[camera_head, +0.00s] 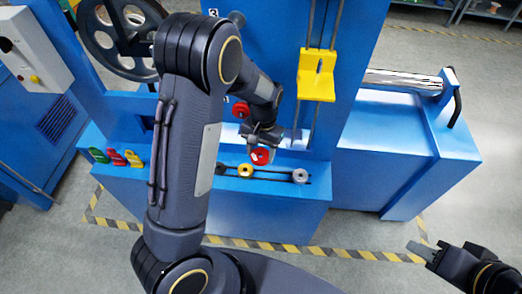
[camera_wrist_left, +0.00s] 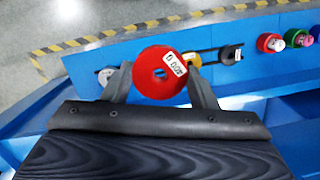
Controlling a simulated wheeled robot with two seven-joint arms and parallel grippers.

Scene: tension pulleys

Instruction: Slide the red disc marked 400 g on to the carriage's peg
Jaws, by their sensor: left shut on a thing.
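The red disc marked 400 g (camera_wrist_left: 152,84) is held between the two fingers of my left gripper (camera_wrist_left: 160,88), its label facing the wrist camera. In the head view the red disc (camera_head: 260,156) hangs at the left gripper (camera_head: 262,142), just above the front ledge. The yellow carriage (camera_head: 317,85) sits on two vertical rods, up and to the right of the left gripper, apart from the disc. A small dark spot shows on the carriage; its peg is not clear. My right gripper (camera_head: 422,250) is at the lower right, away from the machine.
A blue ledge (camera_head: 280,200) holds a yellow disc (camera_head: 245,170) and a grey disc (camera_head: 300,176); a black disc (camera_wrist_left: 231,54) is beside them. Coloured pieces (camera_head: 115,157) stand at the left. A red knob (camera_head: 240,109) and a large wheel (camera_head: 115,40) are on the machine.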

